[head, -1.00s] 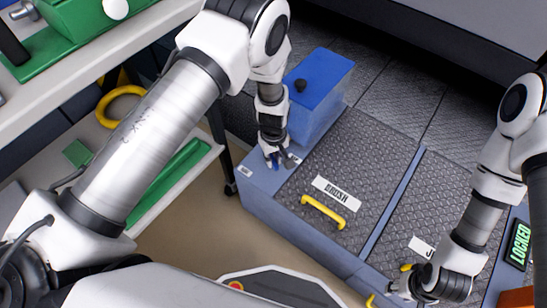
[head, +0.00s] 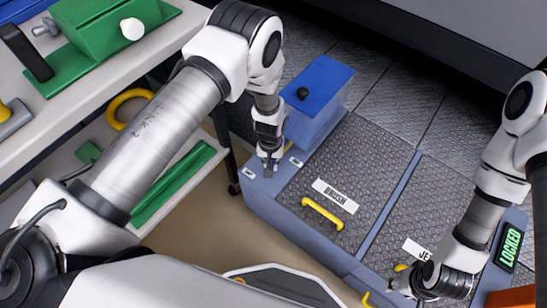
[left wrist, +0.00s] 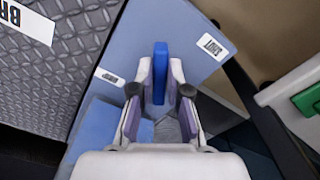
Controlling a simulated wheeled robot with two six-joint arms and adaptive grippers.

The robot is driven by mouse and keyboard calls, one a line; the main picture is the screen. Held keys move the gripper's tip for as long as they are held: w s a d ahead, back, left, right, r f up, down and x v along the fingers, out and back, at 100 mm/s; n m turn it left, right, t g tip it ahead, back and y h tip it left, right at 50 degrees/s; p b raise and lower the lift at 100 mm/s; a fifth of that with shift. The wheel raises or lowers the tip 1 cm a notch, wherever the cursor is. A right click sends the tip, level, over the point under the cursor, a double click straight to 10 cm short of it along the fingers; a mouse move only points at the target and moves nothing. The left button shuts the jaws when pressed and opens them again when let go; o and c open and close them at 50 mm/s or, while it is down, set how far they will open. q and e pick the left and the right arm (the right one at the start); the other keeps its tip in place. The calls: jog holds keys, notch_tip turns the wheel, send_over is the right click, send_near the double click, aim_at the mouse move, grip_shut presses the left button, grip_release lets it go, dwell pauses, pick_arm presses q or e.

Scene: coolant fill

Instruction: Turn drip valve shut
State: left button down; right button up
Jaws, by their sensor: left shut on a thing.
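The drip valve's blue handle (left wrist: 160,72) stands between the fingers of my left gripper (left wrist: 160,100) in the left wrist view, and the gripper is shut on it. The handle lies between a label reading SHUT (left wrist: 212,47) and a second small label (left wrist: 109,77), and points at neither squarely. In the head view my left gripper (head: 268,172) is at the blue-grey ledge's left corner and hides the handle. My right gripper (head: 398,285) is low at the right by a partly hidden yellow handle (head: 368,300); its fingers are too unclear to judge.
A blue tank (head: 318,95) with a black knob stands just behind the left gripper. A textured hatch with a yellow handle (head: 322,213) lies to its right. A LOCKED display (head: 510,248) glows at far right. A shelf bench (head: 100,85) with green parts is at left.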

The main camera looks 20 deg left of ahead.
pick_arm(q)
jog(key=m+p, duration=0.1)
jog(key=a+m+p, duration=0.1)
jog(key=m, duration=0.1)
jog(key=shift+r+m, duration=0.15)
jog(key=shift+m, duration=0.15)
jog(key=shift+a+m+p, duration=0.25)
jog(key=shift+m+p, duration=0.25)
jog(key=shift+m, duration=0.25)
jog(key=shift+a+m+p, duration=0.2)
jog(key=shift+m+p, duration=0.3)
jog(key=shift+m, duration=0.25)
jog(key=shift+f, duration=0.2)
jog(key=c, duration=1.1)
grip_release()
jog(key=shift+c, duration=0.2)
jog(key=shift+w, duration=0.1)
notch_tip(320, 180, up, 12)
